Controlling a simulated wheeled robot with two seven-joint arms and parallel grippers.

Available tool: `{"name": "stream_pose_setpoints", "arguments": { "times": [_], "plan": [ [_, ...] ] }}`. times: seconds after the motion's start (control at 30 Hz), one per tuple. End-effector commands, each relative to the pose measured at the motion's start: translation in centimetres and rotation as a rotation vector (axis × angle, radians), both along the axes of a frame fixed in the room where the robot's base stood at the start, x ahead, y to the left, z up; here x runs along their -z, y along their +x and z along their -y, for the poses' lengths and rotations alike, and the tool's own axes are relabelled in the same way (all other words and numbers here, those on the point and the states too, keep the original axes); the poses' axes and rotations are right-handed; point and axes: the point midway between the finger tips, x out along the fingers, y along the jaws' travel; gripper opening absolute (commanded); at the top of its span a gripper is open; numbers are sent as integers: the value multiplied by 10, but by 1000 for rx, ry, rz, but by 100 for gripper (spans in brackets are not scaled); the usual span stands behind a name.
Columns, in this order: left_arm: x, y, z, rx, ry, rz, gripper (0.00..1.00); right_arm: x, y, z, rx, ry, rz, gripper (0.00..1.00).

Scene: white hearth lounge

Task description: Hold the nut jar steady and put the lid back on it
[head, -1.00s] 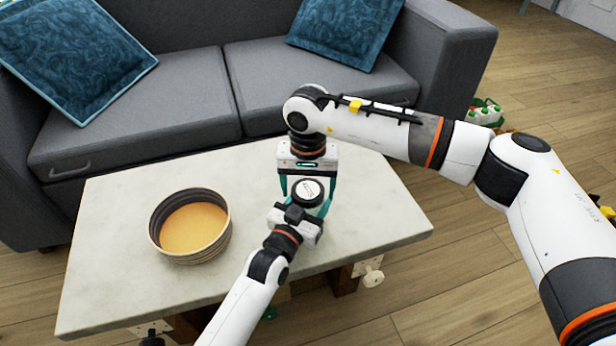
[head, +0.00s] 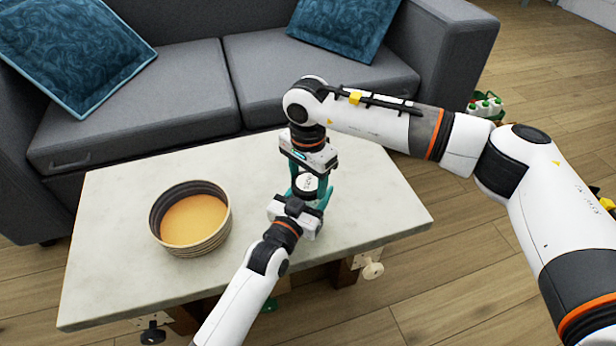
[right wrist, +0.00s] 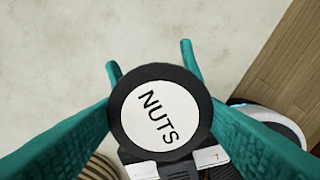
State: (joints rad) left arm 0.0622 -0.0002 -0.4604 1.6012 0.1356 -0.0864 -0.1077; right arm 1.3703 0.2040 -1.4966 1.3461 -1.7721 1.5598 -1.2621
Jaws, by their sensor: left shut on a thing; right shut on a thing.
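The lid (head: 305,183) is a round disc with a black rim and a white top. In the right wrist view the lid (right wrist: 158,115) reads NUTS and lies level between my teal fingers. My right gripper (head: 309,187) comes down from above and is shut on the lid. My left gripper (head: 308,203) reaches in from the front, low over the table, and is shut on the jar directly below the lid. The jar's body is hidden by the lid and the grippers, so I cannot tell how the lid sits on its rim.
A striped round bowl (head: 157,236) with a tan inside stands on the pale stone table (head: 110,285), left of my grippers. The grey sofa (head: 150,110) with blue cushions (head: 75,50) is behind the table. The tabletop right of my grippers is clear.

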Motion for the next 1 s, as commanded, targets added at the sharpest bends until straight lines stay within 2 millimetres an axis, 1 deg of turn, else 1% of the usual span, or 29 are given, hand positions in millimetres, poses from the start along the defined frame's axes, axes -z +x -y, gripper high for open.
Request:
{"name": "stream_pose_setpoints", "arguments": {
  "times": [0.03,0.1,0.2,0.3,0.4,0.67,0.7,0.77,0.8,0.83,1.0],
  "plan": [
    [0,0,0,0,0,-1,0,0,0,0,97,0,0,34],
    [0,0,0,0,0,-1,0,0,0,0,232,0,0,34],
    [0,0,0,0,0,-1,0,0,0,0,387,0,0,34],
    [0,0,0,0,0,-1,0,0,0,0,484,0,0,34],
    [0,0,0,0,0,-1,0,0,0,0,527,0,0,34],
    [1,0,0,0,0,-1,0,0,0,0,531,0,0,34],
    [1,0,0,0,0,-1,0,0,0,0,531,0,0,65],
    [1,0,0,0,1,-2,0,0,0,0,530,0,0,75],
    [1,0,0,0,1,-2,0,0,0,0,530,0,0,81],
    [1,0,0,0,0,-1,0,0,0,0,530,0,0,84],
    [1,0,0,0,0,-1,0,0,0,0,529,0,0,84]
  ]
}}
